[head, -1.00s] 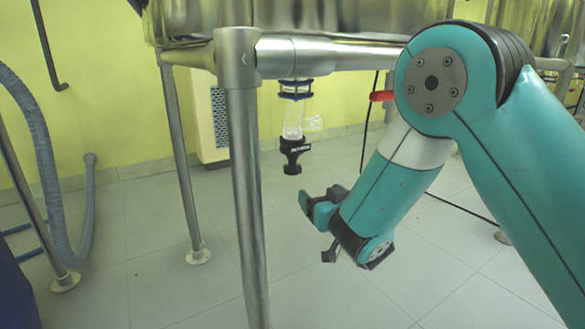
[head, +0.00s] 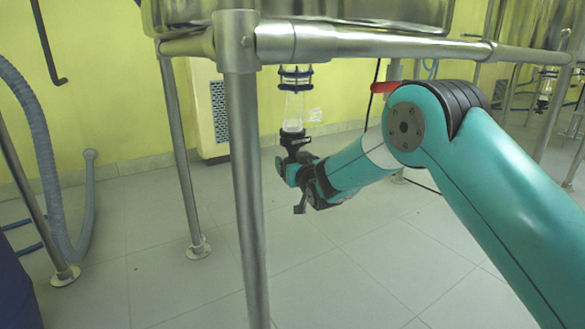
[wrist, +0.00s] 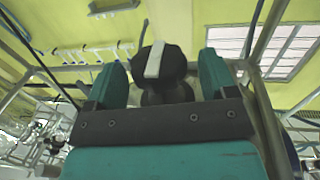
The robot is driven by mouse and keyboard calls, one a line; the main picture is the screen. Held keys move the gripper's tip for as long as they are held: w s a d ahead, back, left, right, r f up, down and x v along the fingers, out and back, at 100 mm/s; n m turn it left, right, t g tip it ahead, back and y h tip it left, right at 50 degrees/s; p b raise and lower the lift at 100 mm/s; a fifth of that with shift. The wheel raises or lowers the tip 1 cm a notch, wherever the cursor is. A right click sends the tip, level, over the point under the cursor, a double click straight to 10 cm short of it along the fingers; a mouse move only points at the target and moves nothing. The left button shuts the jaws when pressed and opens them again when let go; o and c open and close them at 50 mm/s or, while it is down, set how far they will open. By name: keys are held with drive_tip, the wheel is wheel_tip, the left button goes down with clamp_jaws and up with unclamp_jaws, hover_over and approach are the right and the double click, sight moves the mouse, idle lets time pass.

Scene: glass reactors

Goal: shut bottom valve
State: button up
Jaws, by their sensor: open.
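The bottom valve (head: 295,141) is a black fitting at the lower end of a clear glass outlet (head: 293,108) under the reactor frame. In the wrist view, its round black body with a pale bar across it (wrist: 158,64) lies between the two teal fingers. My gripper (head: 289,166) is at the valve's lower end in the head view. It also shows in the wrist view (wrist: 162,84), open, with one finger on each side of the valve. Whether either finger touches it I cannot tell. The valve's lower part is partly hidden by my gripper.
A metal frame leg (head: 247,200) stands just left of the valve. A horizontal metal tube (head: 370,42) runs above my arm. A red handle (head: 385,87) shows close above my arm. A grey hose (head: 45,150) hangs at the left. The tiled floor below is clear.

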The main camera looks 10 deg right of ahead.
drive_tip(key=shift+w+a, duration=0.15)
drive_tip(key=shift+w, duration=0.55)
drive_tip(key=c, duration=0.9)
drive_tip(key=shift+r+n+y, duration=0.1)
drive_tip(key=shift+n+y, duration=0.2)
drive_tip(key=shift+y, duration=0.1)
drive_tip(key=shift+n+g+y+p, duration=0.35)
drive_tip(key=shift+n+g+y, duration=0.15)
drive_tip(key=shift+y, duration=0.3)
drive_tip(key=n+g+y+b, duration=0.1)
drive_tip(key=y, duration=0.1)
drive_tip(key=n+g+y, duration=0.1)
drive_tip(key=n+y, duration=0.1)
drive_tip(key=shift+f+g+b, duration=0.3)
drive_tip(key=shift+b, duration=0.1)
drive_tip(key=n+g+y, duration=0.2)
drive_tip(key=shift+r+y+b, duration=0.15)
drive_tip(key=shift+y+b, duration=0.15)
drive_tip(key=shift+b, duration=0.05)
drive_tip(key=shift+n+g+y, duration=0.7)
drive_tip(key=shift+n+g, duration=0.3)
drive_tip(key=shift+g, duration=0.3)
